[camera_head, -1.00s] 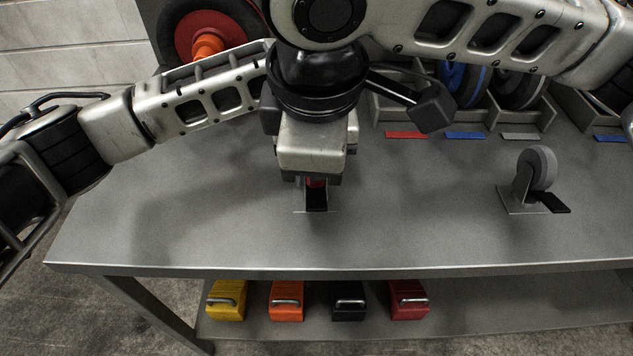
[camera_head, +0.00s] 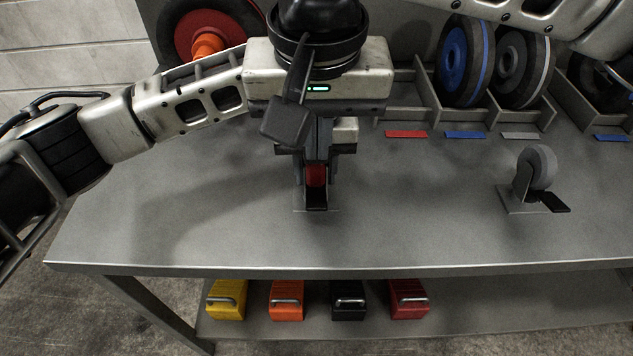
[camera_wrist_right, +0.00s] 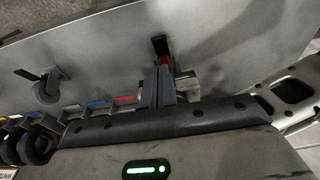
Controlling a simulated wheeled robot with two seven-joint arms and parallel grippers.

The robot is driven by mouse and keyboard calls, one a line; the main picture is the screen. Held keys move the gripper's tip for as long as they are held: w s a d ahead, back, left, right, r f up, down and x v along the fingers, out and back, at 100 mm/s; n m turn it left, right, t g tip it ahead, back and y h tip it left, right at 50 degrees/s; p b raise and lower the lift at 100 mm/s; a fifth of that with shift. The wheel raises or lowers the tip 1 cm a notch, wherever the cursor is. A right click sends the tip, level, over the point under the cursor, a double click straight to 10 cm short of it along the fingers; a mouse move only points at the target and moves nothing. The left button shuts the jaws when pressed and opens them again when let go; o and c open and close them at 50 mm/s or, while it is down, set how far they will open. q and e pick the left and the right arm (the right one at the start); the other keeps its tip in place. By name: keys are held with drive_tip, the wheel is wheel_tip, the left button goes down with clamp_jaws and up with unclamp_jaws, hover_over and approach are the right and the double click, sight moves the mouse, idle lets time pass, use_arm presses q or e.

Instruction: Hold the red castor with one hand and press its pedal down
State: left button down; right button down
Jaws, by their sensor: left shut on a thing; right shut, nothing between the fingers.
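The red castor (camera_head: 316,175) stands on the table, mostly hidden between the gripper parts. Its black pedal (camera_head: 316,200) points toward the table's front edge; I cannot tell whether it is up or down. My left gripper (camera_head: 316,188) is shut on the castor from behind, its body largely covered by my right gripper. My right gripper (camera_head: 318,158) is shut and empty, pointing down just above the castor; contact is unclear. In the right wrist view, the red castor (camera_wrist_right: 165,62) and black pedal (camera_wrist_right: 160,45) lie beyond my right fingers (camera_wrist_right: 160,76).
A grey castor (camera_head: 540,168) with a black pedal stands free at the right. Wheels in bins (camera_head: 467,60) line the back, with coloured labels in front. Yellow, orange, black and red boxes (camera_head: 408,300) sit on the lower shelf. The table's front (camera_head: 420,230) is clear.

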sight(316, 207)
drive_tip(key=f, duration=0.3)
drive_tip(key=w+f, duration=0.1)
drive_tip(key=f, duration=0.6)
drive_tip(key=shift+w, duration=0.3)
drive_tip(key=shift+s+f, duration=0.4)
drive_tip(key=shift+s, duration=0.1)
idle(0.4)
drive_tip(key=shift+s+f, duration=0.25)
use_arm(q)
drive_tip(key=shift+r, duration=0.1)
use_arm(e)
drive_tip(key=shift+s+f, duration=0.5)
drive_tip(key=shift+f, duration=0.4)
drive_tip(key=shift+r, duration=0.1)
drive_tip(key=shift+r, duration=0.75)
